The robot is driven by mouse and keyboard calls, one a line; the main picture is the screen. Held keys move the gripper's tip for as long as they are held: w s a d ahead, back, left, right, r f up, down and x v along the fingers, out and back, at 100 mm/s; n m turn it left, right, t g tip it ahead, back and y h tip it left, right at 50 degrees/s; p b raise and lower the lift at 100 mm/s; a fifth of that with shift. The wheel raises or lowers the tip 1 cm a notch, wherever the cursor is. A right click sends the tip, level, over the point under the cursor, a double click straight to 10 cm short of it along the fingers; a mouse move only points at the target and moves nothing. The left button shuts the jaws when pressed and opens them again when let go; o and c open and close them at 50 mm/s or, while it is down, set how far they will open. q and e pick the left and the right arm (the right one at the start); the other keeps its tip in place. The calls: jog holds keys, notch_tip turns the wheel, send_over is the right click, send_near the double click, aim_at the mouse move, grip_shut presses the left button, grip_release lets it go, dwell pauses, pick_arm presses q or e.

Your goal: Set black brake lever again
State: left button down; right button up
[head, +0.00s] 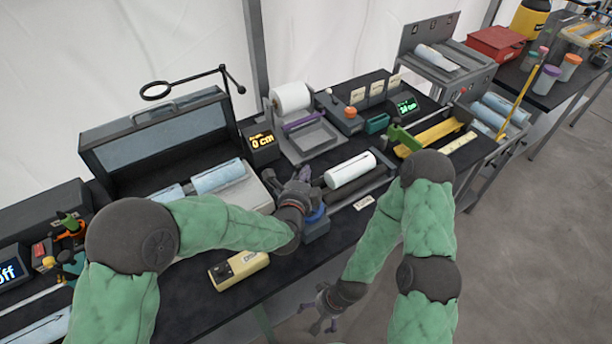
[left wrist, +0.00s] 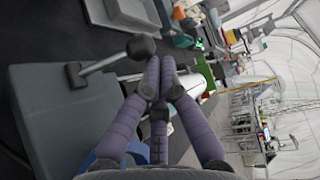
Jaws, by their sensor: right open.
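A lever with a black ball knob (left wrist: 140,47) on a pale metal rod shows in the left wrist view, joined to a grey block (left wrist: 60,115). I take it for the brake lever. In the head view my left gripper hides that spot. My left gripper (head: 296,186) is low over the bench, by the roller holder; in the left wrist view its purple fingers (left wrist: 160,80) are drawn together beside the rod, and the knob lies outside them. Whether they touch the rod is unclear. My right gripper (head: 322,308) is open and empty, off the bench's front edge.
A white roll (head: 350,170) lies in the holder right of my left gripper. A display reading 0 cm (head: 262,141) stands behind. A beige box (head: 238,269) lies near the bench's front edge. The floor (head: 510,270) at right is clear.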

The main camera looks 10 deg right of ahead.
aim_at(295, 167)
pick_arm(q)
jog(key=shift+s+a+r+n+t+h+b, duration=0.2)
jog(key=shift+a+n+t+h+b, duration=0.4)
jog(key=shift+b, duration=0.85)
jog(key=shift+s+a+r+b, duration=0.1)
jog(key=shift+s+a+b, duration=0.25)
jog(key=shift+a+b, duration=0.55)
jog(key=shift+s+a+b, duration=0.15)
jog(key=shift+a+b, duration=0.05)
jog(key=shift+b, duration=0.2)
jog(key=shift+s+a+n+t+b, duration=0.15)
jog(key=shift+a+n+t+b, duration=0.3)
jog(key=shift+b, duration=0.35)
jog(key=shift+s+a+b, duration=0.2)
jog(key=shift+a+b, duration=0.25)
jog(key=shift+a, duration=0.05)
jog(key=shift+w+d, duration=0.1)
jog(key=shift+d, duration=0.05)
